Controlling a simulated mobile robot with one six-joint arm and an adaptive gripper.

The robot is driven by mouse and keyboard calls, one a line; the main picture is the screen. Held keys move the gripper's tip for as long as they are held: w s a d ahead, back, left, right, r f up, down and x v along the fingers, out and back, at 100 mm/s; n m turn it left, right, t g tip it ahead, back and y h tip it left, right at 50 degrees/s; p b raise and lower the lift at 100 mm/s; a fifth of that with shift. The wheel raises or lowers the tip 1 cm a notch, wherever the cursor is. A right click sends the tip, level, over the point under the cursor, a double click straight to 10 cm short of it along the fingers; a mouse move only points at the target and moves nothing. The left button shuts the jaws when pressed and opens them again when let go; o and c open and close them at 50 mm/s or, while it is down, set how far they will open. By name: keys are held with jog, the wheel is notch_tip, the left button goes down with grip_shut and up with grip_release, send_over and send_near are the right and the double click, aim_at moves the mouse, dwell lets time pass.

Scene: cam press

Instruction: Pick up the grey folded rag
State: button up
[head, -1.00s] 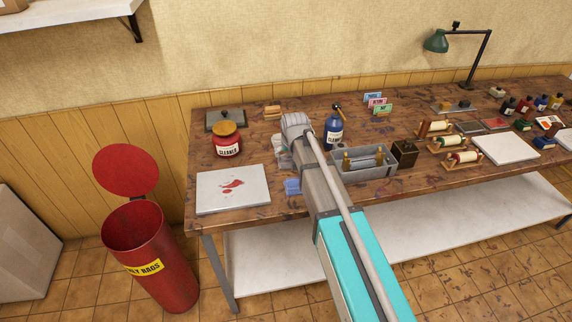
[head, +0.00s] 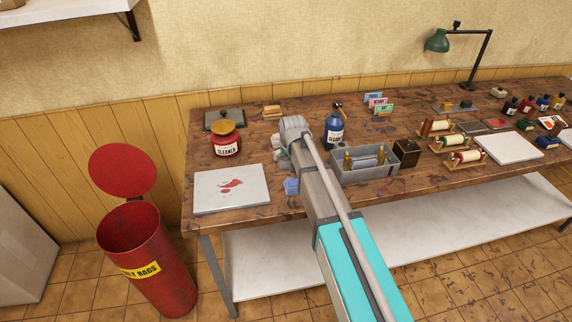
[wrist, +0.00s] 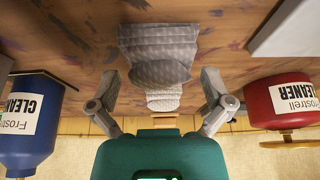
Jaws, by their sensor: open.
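The grey folded rag (wrist: 158,52) lies on the brown wooden bench in the upper middle of the wrist view. It looks layered and quilted. My gripper (wrist: 157,88) is open, with one finger to each side of the rag's near part and a visible gap on both sides. I cannot tell how far above the bench the fingertips are. In the head view my arm's end covers the rag's area.
A blue cleaner bottle (head: 334,132) and a red cleaner jar (head: 227,141) flank my gripper. A red bin (head: 148,258) stands left of the bench.

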jog(key=shift+b+x, duration=0.6)
jog(key=shift+x, duration=0.3)
jog(key=c, duration=0.8)
jog(key=shift+o, duration=0.2)
jog(key=shift+r, duration=0.15)
jog(key=shift+r+p, duration=0.9)
jog(key=shift+p, duration=0.15)
jog(key=s+d+r+p, duration=0.6)
jog(key=s+r+p, duration=0.5)
jog(key=s, duration=0.1)
jog(key=shift+s, duration=0.25)
